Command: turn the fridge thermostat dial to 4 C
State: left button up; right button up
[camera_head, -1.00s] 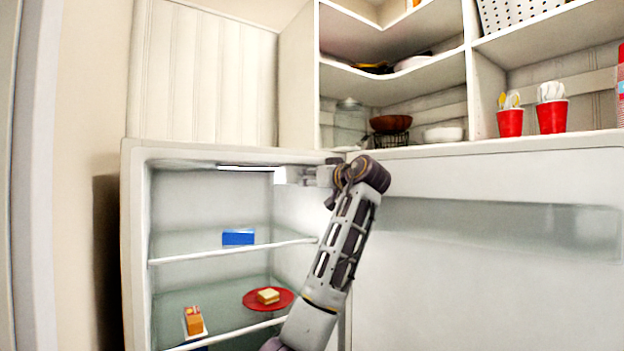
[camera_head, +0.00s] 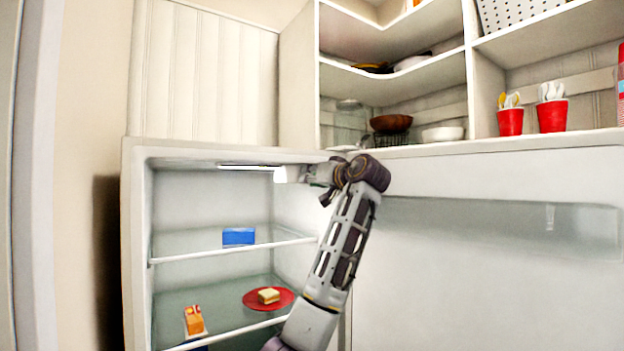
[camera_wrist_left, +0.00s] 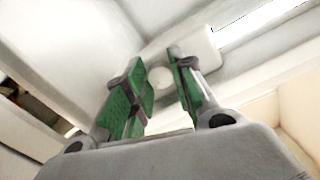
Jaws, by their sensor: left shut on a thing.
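The fridge (camera_head: 134,250) stands open. At the top right of its inside is a white thermostat housing (camera_head: 280,175) beside a bright light strip. My left gripper (camera_head: 300,174) reaches it from the right, its fingers hard to make out there. In the left wrist view, the green-padded fingers of the left gripper (camera_wrist_left: 157,66) stand either side of the round white dial (camera_wrist_left: 160,78) and are shut on it. The housing (camera_wrist_left: 200,47) lies behind the dial. No scale marks or numbers are readable, so I cannot tell the setting. My right gripper is out of view.
A blue box (camera_head: 238,236) is on the upper glass shelf. A red plate (camera_head: 254,303) with a sandwich (camera_head: 268,295) and an orange item (camera_head: 194,320) are on the lower shelf. The open fridge door (camera_head: 490,270) fills the right. Shelves with bowls and red cups are above.

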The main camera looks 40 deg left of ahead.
pick_arm(q)
jog(key=shift+m, duration=0.6)
jog(key=o, duration=1)
jog(key=shift+o, duration=0.2)
jog(key=shift+n, duration=0.6)
